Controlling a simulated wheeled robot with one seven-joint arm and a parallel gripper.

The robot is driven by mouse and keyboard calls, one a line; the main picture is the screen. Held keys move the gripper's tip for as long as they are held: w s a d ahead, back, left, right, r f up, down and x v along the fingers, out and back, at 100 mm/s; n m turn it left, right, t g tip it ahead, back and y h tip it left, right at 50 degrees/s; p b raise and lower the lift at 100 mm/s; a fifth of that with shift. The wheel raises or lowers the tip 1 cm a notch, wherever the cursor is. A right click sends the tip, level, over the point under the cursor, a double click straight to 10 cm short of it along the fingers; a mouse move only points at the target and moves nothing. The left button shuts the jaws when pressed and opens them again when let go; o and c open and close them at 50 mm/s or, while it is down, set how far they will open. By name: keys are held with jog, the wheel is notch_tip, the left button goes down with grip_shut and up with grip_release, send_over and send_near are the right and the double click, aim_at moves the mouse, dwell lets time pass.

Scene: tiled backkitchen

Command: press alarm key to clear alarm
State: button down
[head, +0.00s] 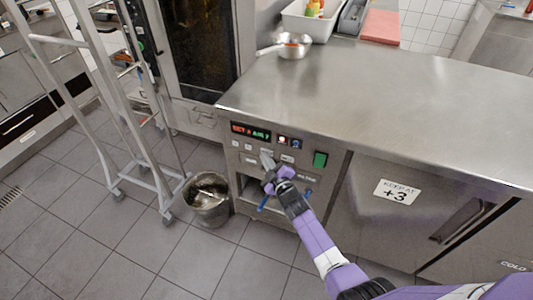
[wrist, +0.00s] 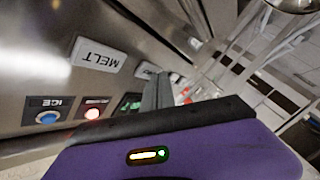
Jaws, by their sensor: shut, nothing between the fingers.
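The control panel (head: 262,141) is on the left end of the steel counter's front. It has a lit red and green display (head: 250,131) and a row of small pale keys below. In the wrist view a key marked MELT (wrist: 97,54) shows upside down, with more pale keys (wrist: 147,71) beyond it. Their labels are too small or oblique to read, so I cannot tell which is the alarm key. My gripper (head: 265,157) is shut and empty, its tip just in front of the key row; it also shows in the wrist view (wrist: 160,82). Contact cannot be told.
A blue ICE button (wrist: 47,118) and a red-lit button (wrist: 94,113) sit beside the display. A metal bucket (head: 208,212) stands on the floor and a rack trolley (head: 125,120) at left. A pan (head: 291,50) is on the counter.

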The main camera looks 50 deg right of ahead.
jog(key=shift+d, duration=0.25)
jog(key=shift+a, duration=0.1)
dwell(0.5)
jog(key=shift+s+a+b, duration=0.25)
jog(key=shift+a+b, duration=0.15)
jog(key=shift+a, duration=0.4)
jog(key=a, duration=0.1)
jog(key=s+a, duration=0.1)
jog(key=a, duration=0.2)
jog(key=shift+s+a, duration=0.35)
jog(key=shift+s, duration=0.05)
